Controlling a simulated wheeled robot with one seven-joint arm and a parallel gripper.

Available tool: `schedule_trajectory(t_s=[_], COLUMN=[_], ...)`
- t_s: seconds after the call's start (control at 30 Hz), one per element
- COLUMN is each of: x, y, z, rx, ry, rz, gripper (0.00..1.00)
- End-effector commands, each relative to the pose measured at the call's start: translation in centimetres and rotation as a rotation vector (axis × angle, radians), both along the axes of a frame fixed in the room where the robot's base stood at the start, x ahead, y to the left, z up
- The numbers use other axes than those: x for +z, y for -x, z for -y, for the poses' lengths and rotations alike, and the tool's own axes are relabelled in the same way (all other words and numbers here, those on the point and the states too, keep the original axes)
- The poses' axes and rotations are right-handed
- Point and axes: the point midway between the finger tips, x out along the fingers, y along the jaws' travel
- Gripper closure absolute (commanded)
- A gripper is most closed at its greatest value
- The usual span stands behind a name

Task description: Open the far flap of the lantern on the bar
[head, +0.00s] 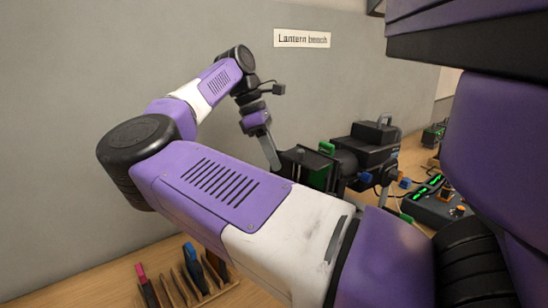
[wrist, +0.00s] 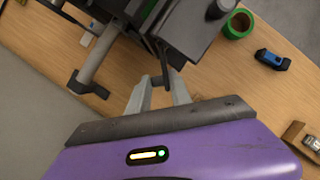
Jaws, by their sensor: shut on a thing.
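The lantern (head: 372,146) is a black boxy lamp with a handle on top, standing on the bench right of my gripper in the head view. Its flaps (head: 300,166) are dark plates at its left end, with green showing between them. My gripper (head: 273,158) reaches down beside these flaps on their far left side. In the wrist view the lantern's dark plates (wrist: 190,28) fill the upper middle. There my gripper (wrist: 160,88) is shut on a thin dark tab (wrist: 165,66) at a flap's edge. My arm hides the lantern's lower part in the head view.
The wrist view shows a grey bar (wrist: 97,56) with a black end, a green ring (wrist: 238,23) and a blue piece (wrist: 272,60) on the wood. In the head view a slotted wooden rack (head: 187,281) stands at front left and a control box (head: 432,203) at right.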

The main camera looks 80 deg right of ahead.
Motion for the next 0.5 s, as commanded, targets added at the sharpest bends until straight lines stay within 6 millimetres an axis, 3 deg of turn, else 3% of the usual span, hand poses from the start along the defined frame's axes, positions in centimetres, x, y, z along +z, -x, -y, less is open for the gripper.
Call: schedule_trajectory(t_s=[0.17, 0.5], x=[-0.1, -0.1], y=[-0.1, -0.2], z=[-0.2, -1.5], rx=[0.048, 0.329], ry=[0.007, 0.026], rz=[0.007, 0.026], gripper=[1.00, 1.00])
